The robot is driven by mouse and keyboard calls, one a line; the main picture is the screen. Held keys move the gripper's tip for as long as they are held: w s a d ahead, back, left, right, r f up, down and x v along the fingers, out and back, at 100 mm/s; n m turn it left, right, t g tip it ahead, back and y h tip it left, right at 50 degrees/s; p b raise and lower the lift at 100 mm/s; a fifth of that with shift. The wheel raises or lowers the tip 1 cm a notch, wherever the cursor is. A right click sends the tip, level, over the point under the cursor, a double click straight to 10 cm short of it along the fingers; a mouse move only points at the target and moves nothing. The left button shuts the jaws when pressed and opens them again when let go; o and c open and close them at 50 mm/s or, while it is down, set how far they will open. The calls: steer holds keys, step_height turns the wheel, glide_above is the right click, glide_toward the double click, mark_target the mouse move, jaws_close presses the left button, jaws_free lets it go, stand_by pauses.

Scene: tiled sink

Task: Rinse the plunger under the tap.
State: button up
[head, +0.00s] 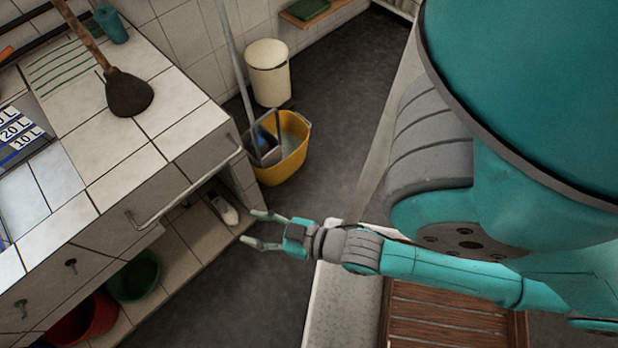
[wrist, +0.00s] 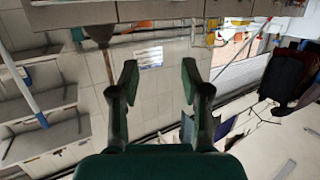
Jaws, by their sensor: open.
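The plunger stands cup-down on the white tiled counter (head: 185,98) at the upper left of the head view. It has a dark rubber cup (head: 130,93) and a wooden handle (head: 82,32) leaning up to the left. A dark cup-like shape with a stick, likely the plunger, shows at the upper left of the wrist view (wrist: 99,32). My gripper (head: 258,228) is open and empty, in front of the counter and well apart from the plunger. Its spread fingers also show in the wrist view (wrist: 160,78). I cannot make out the tap.
A blue panel with litre marks (head: 18,135) lies at the left edge. A metal rail (head: 185,190) runs along the counter front. Below are green (head: 135,275) and red (head: 85,318) buckets. A yellow mop bucket (head: 292,160) and cream bin (head: 268,72) stand on the dark floor.

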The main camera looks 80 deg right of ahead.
steer(key=s+a+r+n+y, duration=0.1)
steer(key=s+a+r, duration=0.1)
steer(key=s, duration=0.9)
steer(key=shift+s+r+g, duration=0.3)
steer(key=shift+r, duration=0.1)
steer(key=shift+c, duration=0.8)
